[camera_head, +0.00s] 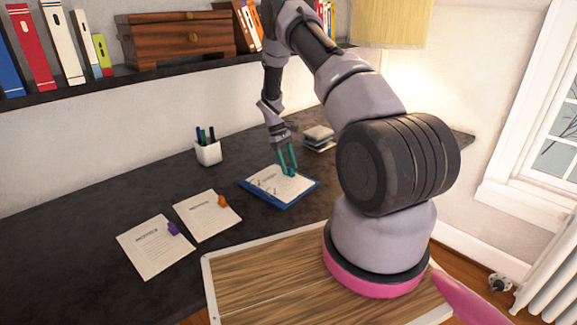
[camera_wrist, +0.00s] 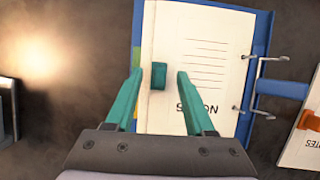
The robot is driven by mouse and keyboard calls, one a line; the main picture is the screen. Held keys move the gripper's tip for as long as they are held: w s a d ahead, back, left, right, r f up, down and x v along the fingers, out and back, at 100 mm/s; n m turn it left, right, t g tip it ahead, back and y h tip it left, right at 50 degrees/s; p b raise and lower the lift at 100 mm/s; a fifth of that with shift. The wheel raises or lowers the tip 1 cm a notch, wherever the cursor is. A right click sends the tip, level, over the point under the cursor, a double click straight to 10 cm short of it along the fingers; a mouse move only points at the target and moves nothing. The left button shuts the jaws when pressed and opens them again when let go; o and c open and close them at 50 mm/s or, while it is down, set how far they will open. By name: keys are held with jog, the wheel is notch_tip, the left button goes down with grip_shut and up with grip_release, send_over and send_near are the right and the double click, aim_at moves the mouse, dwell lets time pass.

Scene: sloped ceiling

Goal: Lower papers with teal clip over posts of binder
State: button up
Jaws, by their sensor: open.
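The blue binder (camera_head: 311,188) lies open on the dark desk; its blue cover edge also shows in the wrist view (camera_wrist: 262,35). White papers (camera_wrist: 205,40) with printed lines and a teal clip (camera_wrist: 158,76) lie flat on it. Two silver posts (camera_wrist: 268,57) stand at the papers' edge opposite the clip. They meet that edge, but I cannot tell for sure whether they pass through holes. My gripper (camera_head: 287,160) is over the clip end. In the wrist view its teal fingers (camera_wrist: 158,75) are open, one on each side of the clip, with gaps.
Papers with an orange clip (camera_head: 207,217) and papers with a purple clip (camera_head: 152,247) lie left of the binder. A white pen cup (camera_head: 208,152) stands behind. A shelf (camera_head: 150,80) with books and a wooden box hangs above.

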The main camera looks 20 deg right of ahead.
jog(key=v, duration=1)
jog(key=shift+r, duration=0.3)
jog(key=shift+w+a, duration=0.1)
jog(key=shift+w, duration=0.05)
jog(key=s+a+r+m+t+y, duration=0.15)
jog(key=s+r, duration=0.25)
jog(key=r, duration=0.5)
jog(key=s+a+r+m+t, duration=0.1)
jog(key=s+r+t, duration=0.15)
jog(key=r, duration=0.65)
jog(key=s+a+r+m+t+y, duration=0.15)
jog(key=s+r, duration=0.25)
jog(key=r, duration=0.6)
jog(key=s+a+r+m+t, duration=0.1)
jog(key=s+r+m+t, duration=0.1)
jog(key=s, duration=0.6)
jog(key=s+a+r+m+t, duration=0.1)
jog(key=s+r, duration=0.3)
jog(key=s, duration=0.4)
jog(key=s+a+r+m+t+y, duration=0.1)
jog(key=s+a+r+m+t, duration=0.1)
jog(key=s, duration=0.6)
jog(key=shift+s+r+m+t, duration=0.3)
jog(key=shift+s+r+t, duration=0.1)
jog(key=shift+r, duration=0.3)
jog(key=shift+a, duration=0.1)
